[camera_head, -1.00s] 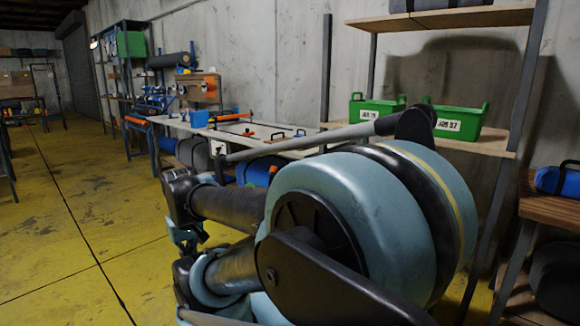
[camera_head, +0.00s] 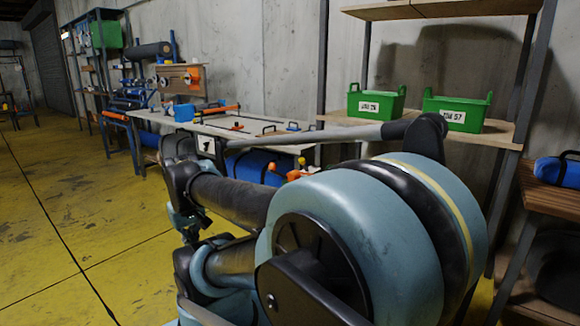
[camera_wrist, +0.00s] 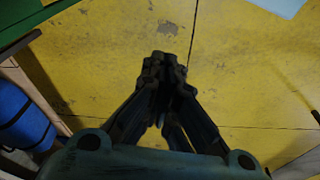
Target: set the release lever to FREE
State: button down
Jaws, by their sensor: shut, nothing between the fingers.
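My gripper (camera_wrist: 165,62) shows in the wrist view with its dark fingers together, empty, above the yellow floor. In the head view my arm fills the lower middle, and I cannot make out the fingertips there. A wooden board (camera_head: 203,75) with orange and round metal fittings stands at the back of the long workbench. I cannot tell whether any fitting on it is the release lever, and no FREE marking is readable. No lever is near my gripper in the wrist view.
The workbench (camera_head: 240,132) carries orange-handled tools and a blue box (camera_head: 183,113). A blue roll (camera_head: 250,167) lies beneath it. Two green bins (camera_head: 377,103) (camera_head: 456,112) sit on a shelf at right. A blue roll (camera_wrist: 22,118) is left of my gripper. Yellow floor (camera_head: 60,200) at left is clear.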

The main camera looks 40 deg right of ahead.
jog(key=w+d+r+n+h, duration=0.3)
jog(key=w+d+r+n, duration=0.15)
jog(key=w+d, duration=0.55)
jog(key=w+d+r+n+h, duration=0.2)
jog(key=w+d+r+n, duration=0.2)
jog(key=w+d+r, duration=0.55)
jog(key=w+d+n+h, duration=0.1)
jog(key=d+n, duration=0.1)
jog(key=d, duration=0.7)
jog(key=w+d+f+n+h, duration=0.1)
jog(key=d+n+h, duration=0.1)
jog(key=d, duration=0.6)
jog(key=w+d+n+g+h, duration=0.1)
jog(key=d+n, duration=0.1)
jog(key=d, duration=0.7)
jog(key=shift+d+f+n, duration=0.3)
jog(key=shift+f+n, duration=0.05)
jog(key=shift+w, duration=0.1)
jog(key=shift+x, duration=5)
jog(key=shift+r, duration=0.15)
